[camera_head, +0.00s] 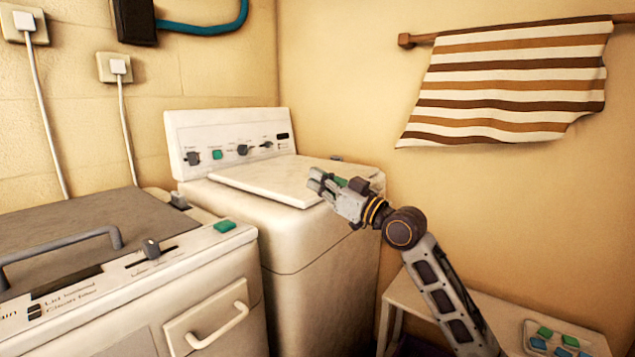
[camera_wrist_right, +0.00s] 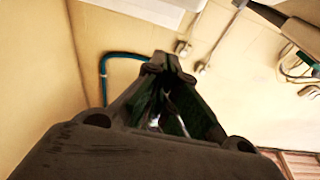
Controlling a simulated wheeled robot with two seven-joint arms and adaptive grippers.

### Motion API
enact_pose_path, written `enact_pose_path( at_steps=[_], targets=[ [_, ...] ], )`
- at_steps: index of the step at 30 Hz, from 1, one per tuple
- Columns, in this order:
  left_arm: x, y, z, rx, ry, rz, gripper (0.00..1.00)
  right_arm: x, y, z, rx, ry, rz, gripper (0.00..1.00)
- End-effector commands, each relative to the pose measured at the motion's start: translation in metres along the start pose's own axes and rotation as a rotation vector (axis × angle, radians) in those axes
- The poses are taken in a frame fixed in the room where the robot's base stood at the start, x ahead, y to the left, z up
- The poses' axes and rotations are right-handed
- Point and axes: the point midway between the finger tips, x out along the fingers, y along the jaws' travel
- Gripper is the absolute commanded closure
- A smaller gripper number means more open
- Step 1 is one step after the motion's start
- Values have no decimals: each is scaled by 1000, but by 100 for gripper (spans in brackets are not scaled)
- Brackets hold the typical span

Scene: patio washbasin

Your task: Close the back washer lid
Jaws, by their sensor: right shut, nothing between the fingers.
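The back washer (camera_head: 315,240) is a white top-loader in the corner, with a raised control panel (camera_head: 228,141) of knobs and a green button along its rear. Its white lid (camera_head: 262,179) lies flat or nearly flat over the top; I cannot tell whether a small gap remains under it. My right gripper (camera_head: 316,182) is at the lid's right end, at or just above its surface, hiding that corner. Its fingers are shut and empty, and their tips meet in the right wrist view (camera_wrist_right: 160,62). My left gripper is not in view.
A front machine (camera_head: 214,265) with a grey top, handle and slider stands at the left. A white bench (camera_head: 510,312) with a tray of coloured blocks (camera_head: 557,342) is at lower right. A striped towel (camera_head: 510,85) hangs on the right wall. A teal hose (camera_head: 205,27) runs along the left wall.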

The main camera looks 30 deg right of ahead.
Motion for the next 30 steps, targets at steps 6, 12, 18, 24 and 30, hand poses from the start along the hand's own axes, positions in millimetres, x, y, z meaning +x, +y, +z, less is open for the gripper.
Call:
enact_pose_path(
  at_steps=[6,12,18,24,30],
  targets=[
    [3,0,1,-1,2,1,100,-15,0,3,0,-1,0,100],
    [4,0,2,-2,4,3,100,-28,0,5,1,-1,0,100],
    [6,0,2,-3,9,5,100,-40,0,6,1,-1,0,100],
    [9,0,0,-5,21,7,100,-54,0,6,2,-1,0,100],
    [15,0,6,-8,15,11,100,-67,0,8,1,-1,0,100]
  ],
)
